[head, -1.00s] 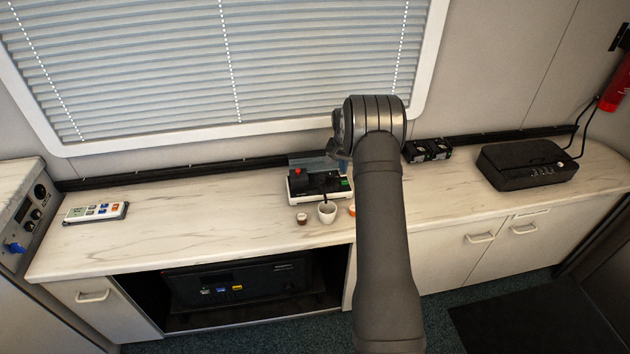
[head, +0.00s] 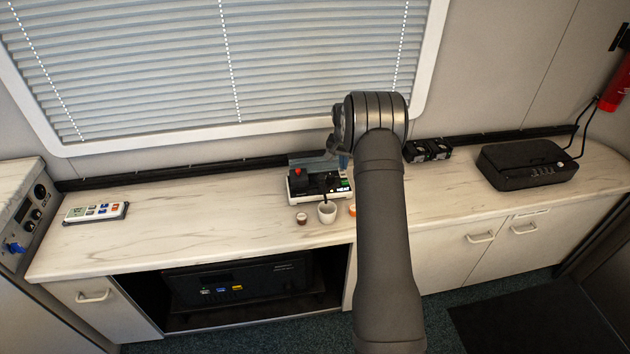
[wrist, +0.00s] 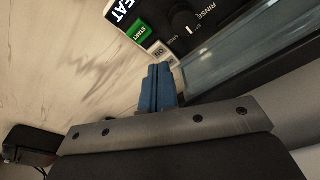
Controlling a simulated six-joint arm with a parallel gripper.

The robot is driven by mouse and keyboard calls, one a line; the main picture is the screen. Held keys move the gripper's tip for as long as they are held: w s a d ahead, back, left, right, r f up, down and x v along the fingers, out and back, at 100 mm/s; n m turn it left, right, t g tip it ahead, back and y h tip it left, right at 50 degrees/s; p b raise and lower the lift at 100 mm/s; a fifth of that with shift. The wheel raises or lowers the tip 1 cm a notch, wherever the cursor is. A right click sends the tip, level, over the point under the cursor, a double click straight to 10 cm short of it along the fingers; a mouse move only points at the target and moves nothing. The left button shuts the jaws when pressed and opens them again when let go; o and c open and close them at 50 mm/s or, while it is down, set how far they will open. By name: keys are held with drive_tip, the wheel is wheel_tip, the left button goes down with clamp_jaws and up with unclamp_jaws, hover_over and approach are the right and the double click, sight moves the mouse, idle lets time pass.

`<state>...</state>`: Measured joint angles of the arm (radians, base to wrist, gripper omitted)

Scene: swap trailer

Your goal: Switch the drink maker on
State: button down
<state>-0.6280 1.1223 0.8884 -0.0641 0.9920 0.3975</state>
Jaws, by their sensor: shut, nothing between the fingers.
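The drink maker (head: 300,197) is a low black and white machine on the counter, with a red part on top. In the wrist view its black panel (wrist: 175,8) shows a green START button (wrist: 140,32), a small white button pair (wrist: 159,52) and a round knob (wrist: 186,18) by the word RINSE. My gripper (wrist: 156,70) is shut and empty, its blue fingers together, with the tips just beside the white buttons. Whether they touch is unclear. In the head view my arm hides most of the gripper.
A white cup (head: 327,213) and a small brown-topped cup (head: 302,218) stand before the machine, with an orange item (head: 352,210) partly behind my arm. A black case (head: 527,165) lies at right, a remote-like panel (head: 95,212) at left.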

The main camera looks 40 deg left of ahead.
drive_tip(key=shift+r, duration=2.25)
drive_tip(key=shift+f, duration=3.55)
drive_tip(key=shift+r, duration=0.1)
drive_tip(key=s+r+m, duration=0.2)
drive_tip(key=r+m, duration=0.2)
drive_tip(key=r, duration=0.4)
drive_tip(key=s+r+m, duration=0.1)
drive_tip(key=r+m, duration=0.3)
drive_tip(key=r, duration=0.5)
drive_tip(key=shift+s+a+t, duration=0.35)
drive_tip(key=shift+a+t, duration=0.05)
drive_tip(key=shift+r, duration=0.1)
